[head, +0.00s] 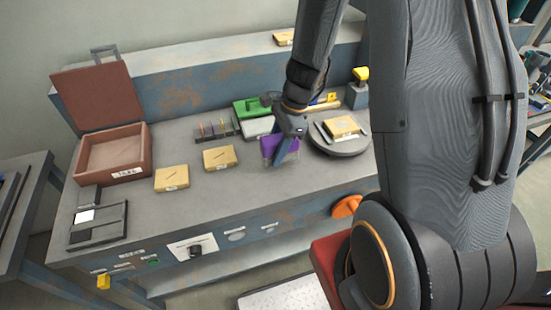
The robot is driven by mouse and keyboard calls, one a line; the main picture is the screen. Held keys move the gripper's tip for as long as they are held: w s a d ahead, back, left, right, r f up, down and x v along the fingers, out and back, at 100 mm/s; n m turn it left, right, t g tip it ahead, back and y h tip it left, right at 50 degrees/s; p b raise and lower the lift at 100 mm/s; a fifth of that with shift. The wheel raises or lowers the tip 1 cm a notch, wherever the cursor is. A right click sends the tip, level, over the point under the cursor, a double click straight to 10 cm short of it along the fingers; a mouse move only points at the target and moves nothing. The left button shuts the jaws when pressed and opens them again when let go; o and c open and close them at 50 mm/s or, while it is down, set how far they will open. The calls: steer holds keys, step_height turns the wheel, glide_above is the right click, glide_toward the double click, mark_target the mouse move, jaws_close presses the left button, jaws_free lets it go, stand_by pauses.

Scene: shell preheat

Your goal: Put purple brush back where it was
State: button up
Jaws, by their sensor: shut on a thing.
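The purple brush (269,146) is a purple block with a paler underside, near the middle of the bench top. My gripper (285,146) is shut on it from above, and one finger hides part of its right side. Whether the brush touches the bench or hangs just above it, I cannot tell. Behind it lies a green brush-like block (251,108) with a dark handle. A pale flat pad (259,127) lies between the green block and the purple brush, partly hidden by my gripper.
A round grey turntable (343,148) carrying a yellow block (341,127) stands close right. Yellow blocks (220,158) (172,178) lie to the left. A small peg rack (216,131) is behind. An open brown box (113,154) stands far left. The bench front is mostly clear.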

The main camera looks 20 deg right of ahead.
steer(key=shift+f, duration=2)
steer(key=shift+f, duration=0.2)
steer(key=o, duration=1.1)
steer(key=shift+r, duration=0.1)
